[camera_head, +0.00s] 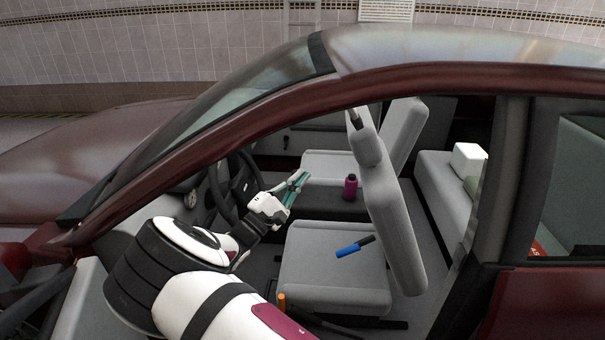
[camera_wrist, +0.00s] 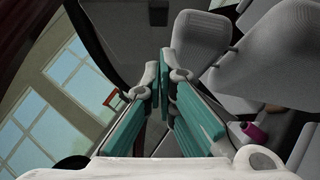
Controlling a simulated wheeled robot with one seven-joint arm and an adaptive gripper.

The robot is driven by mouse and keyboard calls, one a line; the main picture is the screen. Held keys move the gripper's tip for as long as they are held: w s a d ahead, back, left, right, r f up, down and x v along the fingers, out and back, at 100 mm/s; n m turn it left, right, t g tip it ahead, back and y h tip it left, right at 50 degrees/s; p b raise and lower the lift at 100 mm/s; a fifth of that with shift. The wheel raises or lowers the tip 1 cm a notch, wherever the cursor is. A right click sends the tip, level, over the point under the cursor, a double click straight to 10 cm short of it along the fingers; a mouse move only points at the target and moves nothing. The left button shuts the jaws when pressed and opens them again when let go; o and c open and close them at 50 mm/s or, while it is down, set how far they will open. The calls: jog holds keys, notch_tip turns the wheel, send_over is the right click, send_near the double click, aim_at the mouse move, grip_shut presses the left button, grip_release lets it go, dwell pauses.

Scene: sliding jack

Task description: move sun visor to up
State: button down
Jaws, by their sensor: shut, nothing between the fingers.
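My gripper (camera_head: 297,181) is inside the car, between the dark steering wheel (camera_head: 236,186) and the front seats. Its teal fingers also show in the wrist view (camera_wrist: 164,82); they are shut and hold nothing. I cannot make out the sun visor for certain in either view. In the head view, the roof (camera_head: 430,47) and the windshield frame cover the area above the windshield. In the wrist view, a dark grey panel (camera_wrist: 112,40) lies beyond the fingertips at the upper left, but I cannot tell whether it is the visor.
A purple bottle (camera_head: 351,188) stands between the front seats. The door pillar and windshield frame (camera_head: 190,160) border the opening my arm reaches through. A white box (camera_head: 468,158) is on the rear seat.

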jog(key=r+b+x, duration=0.1)
jog(key=b+x, duration=0.5)
jog(key=x, duration=1.2)
jog(key=shift+r, duration=0.15)
jog(key=shift+s, duration=0.2)
